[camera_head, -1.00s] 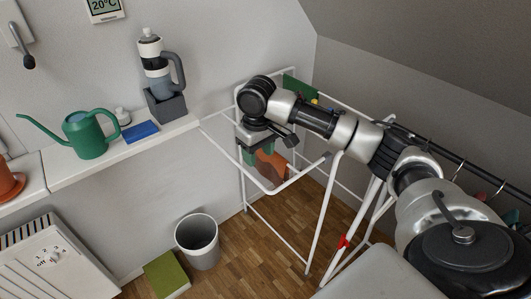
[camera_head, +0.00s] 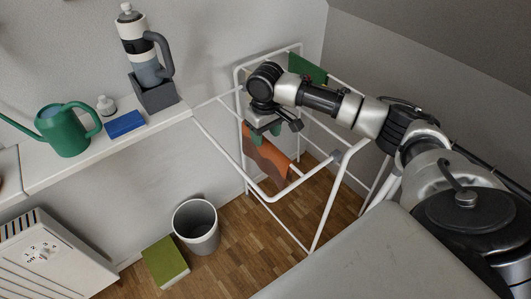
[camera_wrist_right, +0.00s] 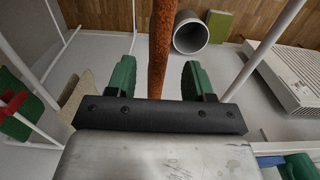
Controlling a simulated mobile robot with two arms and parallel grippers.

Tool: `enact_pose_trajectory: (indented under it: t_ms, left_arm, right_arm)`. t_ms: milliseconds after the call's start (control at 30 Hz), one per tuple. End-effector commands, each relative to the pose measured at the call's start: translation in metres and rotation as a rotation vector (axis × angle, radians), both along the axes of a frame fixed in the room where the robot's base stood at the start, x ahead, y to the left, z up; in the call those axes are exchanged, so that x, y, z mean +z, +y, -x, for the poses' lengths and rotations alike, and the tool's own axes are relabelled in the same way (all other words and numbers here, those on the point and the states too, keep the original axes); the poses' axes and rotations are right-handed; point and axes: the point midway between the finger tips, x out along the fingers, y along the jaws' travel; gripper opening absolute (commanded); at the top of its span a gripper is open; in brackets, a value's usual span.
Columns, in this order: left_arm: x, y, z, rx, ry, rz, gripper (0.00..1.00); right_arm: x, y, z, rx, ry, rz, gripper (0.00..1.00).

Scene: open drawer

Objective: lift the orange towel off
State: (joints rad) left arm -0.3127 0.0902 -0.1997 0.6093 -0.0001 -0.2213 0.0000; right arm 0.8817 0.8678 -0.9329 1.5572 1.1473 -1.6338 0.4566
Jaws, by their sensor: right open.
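The orange towel (camera_head: 267,158) hangs on the white drying rack (camera_head: 322,222), below and beside my right gripper in the head view. In the right wrist view, the towel (camera_wrist_right: 161,45) shows edge-on as a narrow strip between the two green fingers. My right gripper (camera_wrist_right: 158,78) is open, with a gap visible on each side of the towel. In the head view, my right gripper (camera_head: 264,131) is partly hidden by its own wrist. My left gripper is not in view.
A green cloth (camera_head: 307,68) hangs at the rack's back. A white bin (camera_head: 196,226) and a green box (camera_head: 165,262) stand on the floor. A ledge (camera_head: 95,150) holds a watering can (camera_head: 66,130), a blue block (camera_head: 124,124) and a bottle (camera_head: 140,45). A sloped wall bounds the right.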

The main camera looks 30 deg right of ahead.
Motion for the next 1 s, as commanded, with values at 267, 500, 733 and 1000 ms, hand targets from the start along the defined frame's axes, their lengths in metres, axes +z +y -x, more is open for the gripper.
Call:
enact_pose_trajectory:
  t_ms: [267,500,733,1000]
  left_arm:
    - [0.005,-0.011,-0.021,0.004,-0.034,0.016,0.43]
    - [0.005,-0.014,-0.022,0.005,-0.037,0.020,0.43]
    - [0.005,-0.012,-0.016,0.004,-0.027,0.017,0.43]
    - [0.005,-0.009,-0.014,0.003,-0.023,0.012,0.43]
  right_arm:
    - [-0.040,-0.001,0.000,-0.001,0.002,0.001,0.52]
    - [-0.048,-0.001,0.000,0.000,0.000,0.001,0.52]
    - [-0.047,-0.001,0.000,0.000,0.000,0.001,0.29]
    - [-0.047,-0.001,0.000,0.000,-0.001,0.001,0.00]
